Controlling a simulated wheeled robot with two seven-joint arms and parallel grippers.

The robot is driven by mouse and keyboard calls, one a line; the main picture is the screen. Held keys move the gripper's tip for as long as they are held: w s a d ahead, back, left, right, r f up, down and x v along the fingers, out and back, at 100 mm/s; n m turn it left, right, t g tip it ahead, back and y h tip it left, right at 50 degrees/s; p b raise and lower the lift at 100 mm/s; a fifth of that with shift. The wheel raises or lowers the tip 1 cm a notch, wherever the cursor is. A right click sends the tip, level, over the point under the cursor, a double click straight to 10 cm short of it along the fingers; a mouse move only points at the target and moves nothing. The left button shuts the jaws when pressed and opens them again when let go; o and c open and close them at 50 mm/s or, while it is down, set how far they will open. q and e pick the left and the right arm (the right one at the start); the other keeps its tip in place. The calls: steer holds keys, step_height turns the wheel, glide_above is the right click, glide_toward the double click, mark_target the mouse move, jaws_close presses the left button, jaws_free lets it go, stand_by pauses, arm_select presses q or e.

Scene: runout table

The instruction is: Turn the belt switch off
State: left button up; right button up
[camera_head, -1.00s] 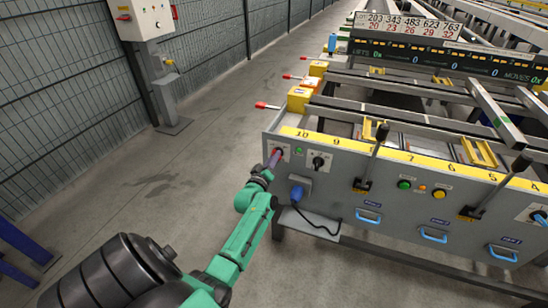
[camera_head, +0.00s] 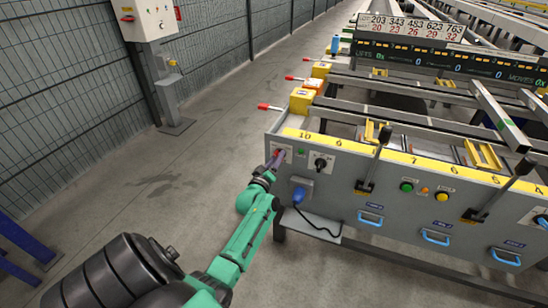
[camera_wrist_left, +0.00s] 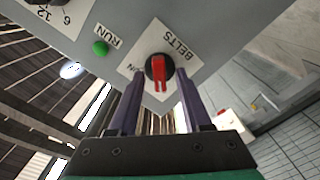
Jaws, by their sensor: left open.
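The belt switch (camera_wrist_left: 158,70) is a red handle on a round black base, on a white plate marked BELTS, at the top centre of the left wrist view. Its handle runs roughly up and down in that picture. My left gripper (camera_wrist_left: 160,88) is open, with one dark purple finger on each side below the switch; no contact shows. In the head view my left gripper (camera_head: 274,160) is at the panel's left end, covering most of the switch plate. One label on the plate is partly hidden by a finger. My right gripper is not in view.
A green RUN lamp (camera_wrist_left: 100,48) sits beside the switch plate. A black rotary knob (camera_head: 320,163), a blue plug (camera_head: 298,195) and tall levers (camera_head: 376,155) are along the grey panel (camera_head: 335,190).

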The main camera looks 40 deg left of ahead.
arm_select(q)
steer(key=p+v, duration=0.1)
steer(key=v, duration=1.3)
steer(key=shift+s+p, duration=0.25)
steer(key=shift+p, duration=0.05)
steer(key=shift+d, duration=0.1)
